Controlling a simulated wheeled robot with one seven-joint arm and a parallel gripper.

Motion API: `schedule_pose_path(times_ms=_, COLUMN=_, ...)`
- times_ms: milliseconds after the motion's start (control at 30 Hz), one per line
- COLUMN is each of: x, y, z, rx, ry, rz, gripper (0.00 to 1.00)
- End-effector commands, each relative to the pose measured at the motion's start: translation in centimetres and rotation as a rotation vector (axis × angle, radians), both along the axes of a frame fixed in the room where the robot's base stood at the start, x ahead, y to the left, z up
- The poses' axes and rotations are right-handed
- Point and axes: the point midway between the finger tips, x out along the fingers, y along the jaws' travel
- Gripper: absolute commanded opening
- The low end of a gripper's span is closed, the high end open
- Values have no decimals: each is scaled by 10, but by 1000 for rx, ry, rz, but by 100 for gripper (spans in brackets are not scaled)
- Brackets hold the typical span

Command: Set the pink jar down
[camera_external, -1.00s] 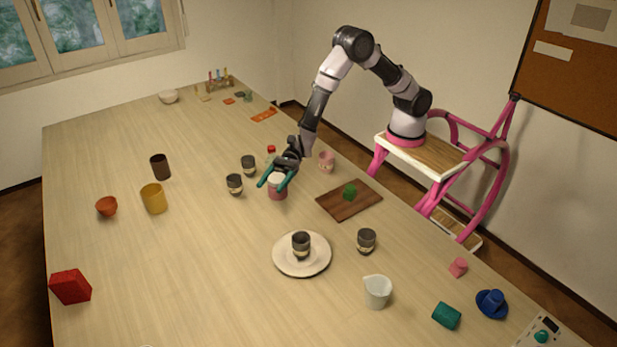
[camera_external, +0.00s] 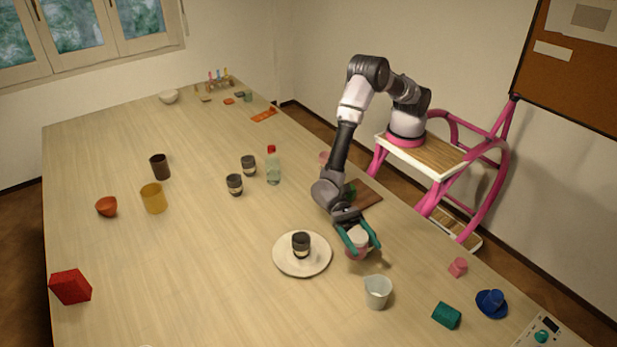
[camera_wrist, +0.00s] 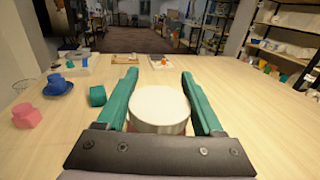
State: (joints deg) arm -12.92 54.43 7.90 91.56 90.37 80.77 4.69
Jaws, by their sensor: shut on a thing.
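The pink jar (camera_external: 356,249), with a pale lid, is between the teal fingers of my gripper (camera_external: 360,238), to the right of the white plate. My gripper is shut on it. In the wrist view the jar's round white lid (camera_wrist: 159,106) shows between the two fingers (camera_wrist: 160,98); most of its pink body is hidden there. I cannot tell whether its base touches the table.
A dark cup (camera_external: 301,243) stands on the white plate (camera_external: 288,266), left of the jar. A white pitcher (camera_external: 377,292) stands close in front. A wooden board (camera_external: 370,194) lies behind my wrist. A green block (camera_external: 447,316), blue object (camera_external: 491,303) and pink block (camera_external: 458,267) are at the right.

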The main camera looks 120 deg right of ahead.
Motion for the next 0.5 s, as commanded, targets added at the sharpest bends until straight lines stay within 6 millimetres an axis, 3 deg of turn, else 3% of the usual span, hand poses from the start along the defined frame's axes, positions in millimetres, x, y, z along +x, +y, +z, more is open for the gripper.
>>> schedule_pose_path(times_ms=500, x=0, y=1, z=-80, rx=4, ry=-1, rz=-1, gripper=0)
